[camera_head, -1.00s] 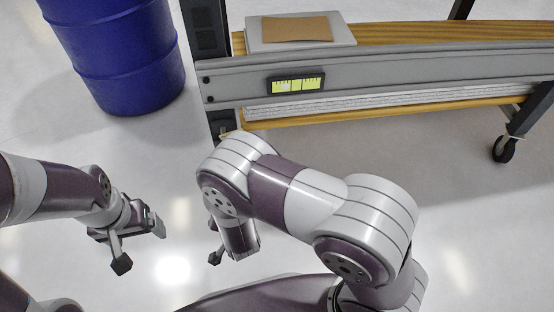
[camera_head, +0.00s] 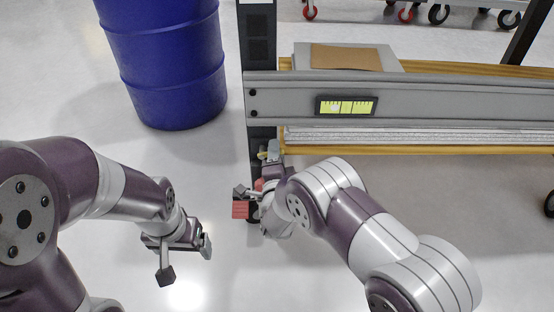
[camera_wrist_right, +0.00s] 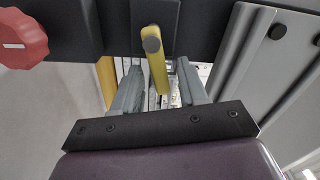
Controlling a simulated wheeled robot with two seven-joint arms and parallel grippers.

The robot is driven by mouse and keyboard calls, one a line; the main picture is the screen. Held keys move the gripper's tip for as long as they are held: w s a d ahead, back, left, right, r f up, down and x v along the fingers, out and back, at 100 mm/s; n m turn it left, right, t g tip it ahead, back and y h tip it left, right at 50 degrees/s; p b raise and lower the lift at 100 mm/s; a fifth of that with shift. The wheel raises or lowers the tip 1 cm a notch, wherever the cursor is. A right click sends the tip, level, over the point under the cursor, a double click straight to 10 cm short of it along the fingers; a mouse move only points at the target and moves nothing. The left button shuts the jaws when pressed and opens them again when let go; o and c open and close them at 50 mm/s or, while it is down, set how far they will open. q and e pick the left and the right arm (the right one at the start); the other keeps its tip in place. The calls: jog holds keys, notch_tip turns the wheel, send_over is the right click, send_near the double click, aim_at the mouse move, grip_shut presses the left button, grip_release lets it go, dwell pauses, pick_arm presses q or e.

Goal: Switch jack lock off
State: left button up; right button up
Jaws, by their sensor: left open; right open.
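A yellow lever (camera_wrist_right: 157,68), which looks like the jack lock, hangs from a dark bracket on the fixture's post. In the right wrist view it lies between the two grey fingers of my open right gripper (camera_wrist_right: 160,78). I cannot tell whether a finger touches it. My left gripper (camera_head: 187,256) is open and empty above the floor, left of the post.
A red knob-like part (camera_wrist_right: 22,40) is left of the lever; a red part (camera_head: 241,208) also shows in the head view. A blue barrel (camera_head: 170,70) stands left of the fixture. The grey rail (camera_head: 450,103) with a yellow label (camera_head: 346,105) runs right.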

jog(key=shift+w, duration=0.45)
grip_shut()
jog(key=shift+f+m+b, duration=0.4)
jog(key=shift+f+m, duration=0.05)
jog(key=shift+m, duration=0.45)
jog(key=shift+f+m, duration=0.15)
jog(key=shift+m, duration=0.55)
grip_release()
jog(key=shift+s, duration=0.1)
